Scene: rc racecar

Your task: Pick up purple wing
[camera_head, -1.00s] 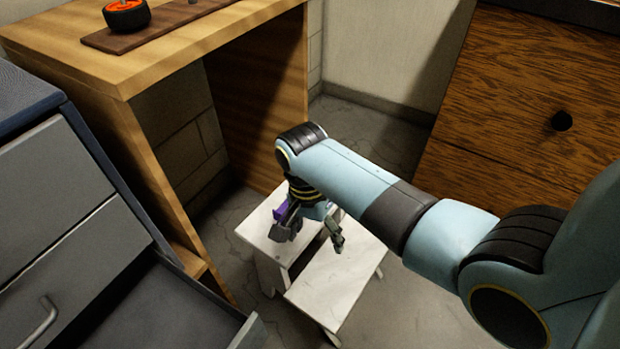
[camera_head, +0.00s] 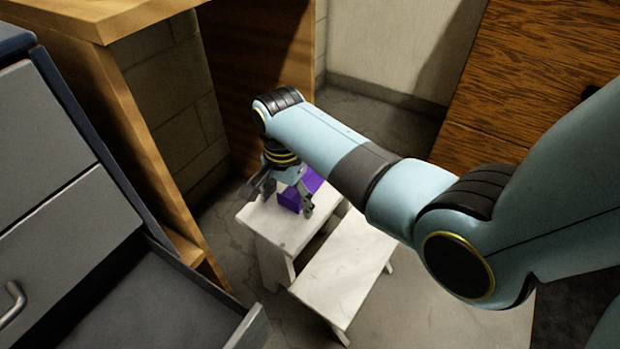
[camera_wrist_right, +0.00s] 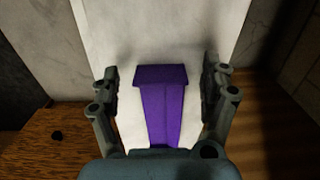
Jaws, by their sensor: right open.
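The purple wing (camera_head: 291,199) lies on the upper step of a small white step stool (camera_head: 262,222). In the head view my right arm partly covers it. In the right wrist view the purple wing (camera_wrist_right: 163,108) is a long piece with a wider end at the top, lying on the white surface. My right gripper (camera_head: 283,204) is open above it. In the wrist view the fingers of the right gripper (camera_wrist_right: 162,78) stand on either side of the wing, with a gap on each side. My left gripper is not in view.
A wooden workbench (camera_head: 120,12) stands behind at the left. A grey drawer cabinet (camera_head: 60,170) with an open drawer (camera_head: 145,305) is at the left front. A wooden cabinet (camera_head: 520,80) stands at the right. The lower stool step (camera_head: 345,262) is clear.

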